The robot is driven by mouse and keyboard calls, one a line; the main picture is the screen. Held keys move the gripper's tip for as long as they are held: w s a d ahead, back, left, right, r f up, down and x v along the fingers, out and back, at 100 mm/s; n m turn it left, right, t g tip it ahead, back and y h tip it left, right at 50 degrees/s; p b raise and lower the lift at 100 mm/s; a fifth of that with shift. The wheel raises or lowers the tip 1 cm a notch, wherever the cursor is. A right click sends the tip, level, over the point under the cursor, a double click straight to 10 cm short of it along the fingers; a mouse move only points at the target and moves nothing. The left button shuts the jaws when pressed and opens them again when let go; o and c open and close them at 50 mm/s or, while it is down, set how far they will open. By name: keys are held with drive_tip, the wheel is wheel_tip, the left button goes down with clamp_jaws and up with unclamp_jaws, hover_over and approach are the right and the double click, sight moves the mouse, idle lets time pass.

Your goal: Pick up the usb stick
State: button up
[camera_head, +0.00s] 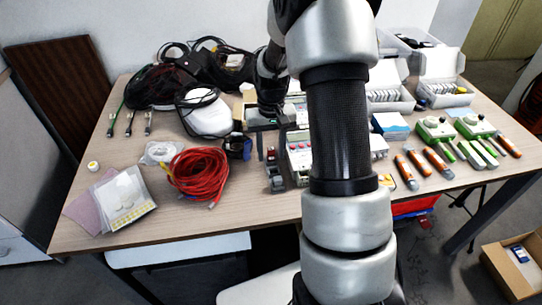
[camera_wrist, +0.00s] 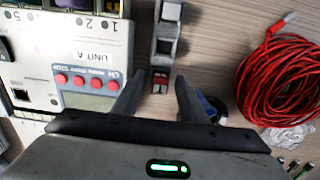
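My gripper (camera_wrist: 157,92) is open above the table, with its fingers apart. In the head view my gripper (camera_head: 271,145) is partly hidden behind my arm. A small red and dark piece (camera_wrist: 160,80) lies between and just beyond the fingertips in the wrist view. It also shows as a red spot in the head view (camera_head: 271,154). It may be the usb stick, but I cannot tell it for sure from the grey and black modules (camera_wrist: 166,30) lined up with it. I see no contact between the fingers and it.
A white device with red buttons (camera_wrist: 85,80) stands close on one side. A coil of red cable (camera_head: 200,174) lies on the other side, with a blue-and-dark roll (camera_head: 238,147) near my gripper. Bare table (camera_head: 240,205) is in front.

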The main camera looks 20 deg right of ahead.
drive_tip(key=shift+c, duration=0.3)
clamp_jaws()
drive_tip(key=shift+r, duration=0.15)
